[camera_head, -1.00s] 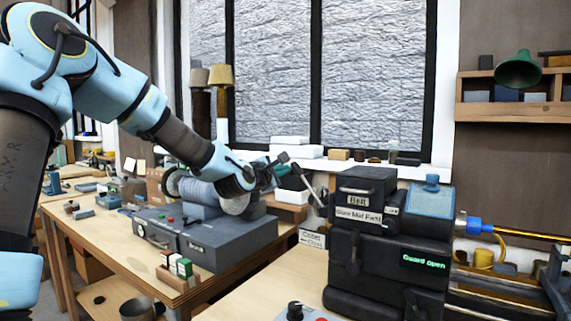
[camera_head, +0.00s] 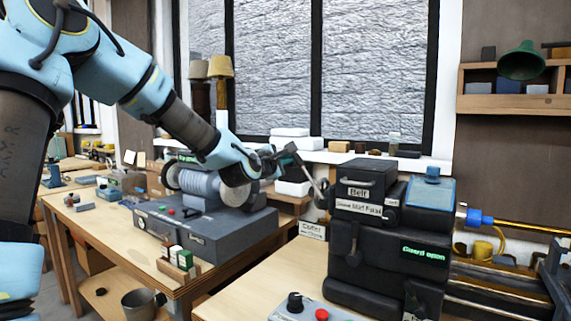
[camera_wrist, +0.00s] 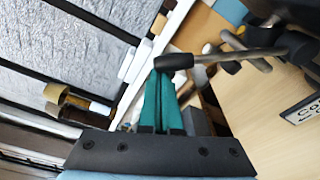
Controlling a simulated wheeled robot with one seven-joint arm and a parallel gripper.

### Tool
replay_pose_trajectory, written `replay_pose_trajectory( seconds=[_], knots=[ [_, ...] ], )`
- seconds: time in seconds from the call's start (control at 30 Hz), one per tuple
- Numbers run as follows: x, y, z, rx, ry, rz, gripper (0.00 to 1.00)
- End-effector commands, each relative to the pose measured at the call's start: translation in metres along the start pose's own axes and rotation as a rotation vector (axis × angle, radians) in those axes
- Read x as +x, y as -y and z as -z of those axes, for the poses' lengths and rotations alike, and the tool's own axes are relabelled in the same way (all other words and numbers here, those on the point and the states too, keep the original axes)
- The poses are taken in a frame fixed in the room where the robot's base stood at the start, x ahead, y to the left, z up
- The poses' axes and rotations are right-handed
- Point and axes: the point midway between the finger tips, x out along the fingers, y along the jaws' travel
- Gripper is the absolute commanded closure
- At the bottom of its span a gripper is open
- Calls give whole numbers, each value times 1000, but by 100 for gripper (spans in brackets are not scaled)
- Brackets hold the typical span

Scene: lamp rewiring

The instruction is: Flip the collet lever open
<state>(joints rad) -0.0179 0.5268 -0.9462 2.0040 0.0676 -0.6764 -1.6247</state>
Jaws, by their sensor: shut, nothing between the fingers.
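The collet lever (camera_head: 314,178) is a thin metal rod with a dark knob, on the left side of the dark lathe headstock (camera_head: 350,245). It tilts up and left toward my gripper (camera_head: 291,156). In the wrist view, the collet lever (camera_wrist: 225,56) runs from its pivot at the upper right to its dark knob. My gripper (camera_wrist: 161,78) has its teal fingers shut together and empty. The knob lies across the fingertips, at or just beyond them; I cannot tell whether they touch. The collet sign (camera_head: 312,230) stands below the lever and reads "Close" with an arrow.
A grey grinder (camera_head: 205,230) on the left bench sits under my wrist. A control box with a red button (camera_head: 321,314) is at the front. White boxes (camera_head: 292,187) stand behind the lever, near the window.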

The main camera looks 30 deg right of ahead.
Motion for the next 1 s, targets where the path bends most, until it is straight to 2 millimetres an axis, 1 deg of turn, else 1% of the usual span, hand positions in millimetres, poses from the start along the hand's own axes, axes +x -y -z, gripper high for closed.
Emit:
replay_pose_trajectory(
  seconds=[0.17, 0.33, 0.73, 1.0],
  knots=[
    [-1, -2, -9, 44, 4, -8, 100],
    [-3, -4, -22, 126, 6, -21, 100],
    [-10, -2, -71, 439, 7, -67, 100],
    [-14, 1, -95, 591, 5, -89, 100]
  ],
)
